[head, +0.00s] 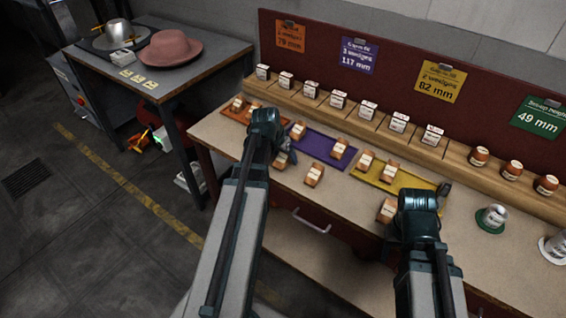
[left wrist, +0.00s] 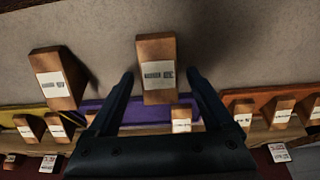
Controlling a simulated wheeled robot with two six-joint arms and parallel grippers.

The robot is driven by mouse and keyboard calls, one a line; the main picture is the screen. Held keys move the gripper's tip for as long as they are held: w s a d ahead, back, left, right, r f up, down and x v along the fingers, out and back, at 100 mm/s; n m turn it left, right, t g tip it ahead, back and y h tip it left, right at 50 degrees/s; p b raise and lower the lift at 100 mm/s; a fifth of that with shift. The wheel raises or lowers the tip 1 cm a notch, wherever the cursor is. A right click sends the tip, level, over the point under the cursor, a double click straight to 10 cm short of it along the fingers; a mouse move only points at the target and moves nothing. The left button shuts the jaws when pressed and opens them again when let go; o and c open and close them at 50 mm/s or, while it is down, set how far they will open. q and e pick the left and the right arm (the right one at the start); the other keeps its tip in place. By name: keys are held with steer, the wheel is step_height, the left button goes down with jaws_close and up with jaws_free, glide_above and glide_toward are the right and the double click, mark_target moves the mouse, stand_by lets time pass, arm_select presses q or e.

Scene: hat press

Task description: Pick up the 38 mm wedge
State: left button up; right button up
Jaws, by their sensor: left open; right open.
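Several wooden wedges with white labels stand on the workbench; the labels are too small to read, so I cannot tell which is the 38 mm one. My left gripper (head: 286,154) is open over the bench's front part. In the left wrist view, one wedge (left wrist: 155,50) stands between its two spread fingers, with gaps showing at both sides; it is partly hidden by the gripper in the head view (head: 278,163). A second loose wedge (head: 314,174) stands to its right; it also shows in the left wrist view (left wrist: 58,78). My right gripper (head: 442,190) is open near another wedge (head: 386,211).
Orange (head: 233,117), purple (head: 317,151) and yellow (head: 413,184) mats hold wedges behind the loose ones. A wooden shelf (head: 452,150) with labelled blocks runs along the back below coloured cards. A side table (head: 190,68) holds a pink hat (head: 171,48).

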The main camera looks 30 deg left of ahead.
arm_select(q)
steer(key=shift+c, duration=0.3)
jaws_close()
steer(key=shift+r, duration=0.1)
arm_select(e)
steer(key=shift+r, duration=0.1)
